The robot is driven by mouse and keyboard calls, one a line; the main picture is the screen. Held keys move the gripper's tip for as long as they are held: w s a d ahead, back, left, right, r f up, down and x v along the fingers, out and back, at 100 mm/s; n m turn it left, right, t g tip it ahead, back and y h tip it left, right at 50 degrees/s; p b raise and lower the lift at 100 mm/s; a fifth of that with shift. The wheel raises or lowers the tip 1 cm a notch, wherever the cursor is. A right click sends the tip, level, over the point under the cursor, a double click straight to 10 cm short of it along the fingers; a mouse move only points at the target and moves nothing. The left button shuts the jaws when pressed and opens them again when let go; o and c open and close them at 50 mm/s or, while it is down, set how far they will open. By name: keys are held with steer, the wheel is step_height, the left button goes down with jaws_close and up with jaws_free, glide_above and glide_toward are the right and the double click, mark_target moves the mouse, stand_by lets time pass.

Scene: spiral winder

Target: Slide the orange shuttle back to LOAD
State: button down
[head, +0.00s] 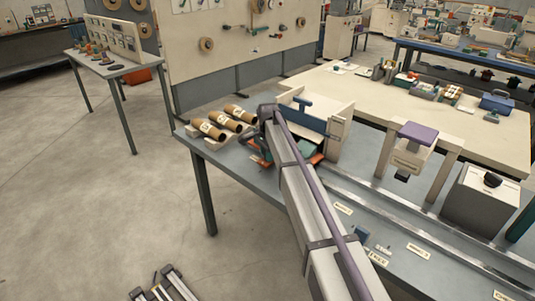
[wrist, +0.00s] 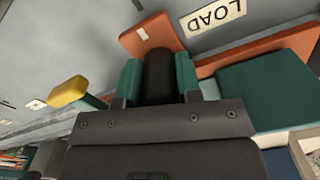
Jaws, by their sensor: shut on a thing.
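The orange shuttle (wrist: 151,35) shows in the wrist view as flat orange parts, with a black upright handle (wrist: 160,75) in front of it. My gripper (wrist: 159,82) has its two teal fingers on either side of this handle and is shut on it. The LOAD label (wrist: 213,16) lies on the grey surface just beyond the shuttle. In the head view, orange parts (head: 317,158) show beside the winder's blue bar, and my arm hides the gripper and much of the shuttle.
A yellow-tipped lever (wrist: 68,92) stands left of my gripper in the wrist view. A green block (wrist: 270,88) is close on the right. In the head view, several brown tubes (head: 238,113) lie left of the arm, and a rail (head: 390,210) runs to the right.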

steer(key=shift+w, duration=0.3)
steer(key=c, duration=1)
jaws_free()
steer(key=shift+o, duration=1.1)
step_height(320, 180, up, 11)
steer(key=p, duration=1.1)
steer(key=shift+r, duration=0.1)
steer(key=shift+f, duration=0.2)
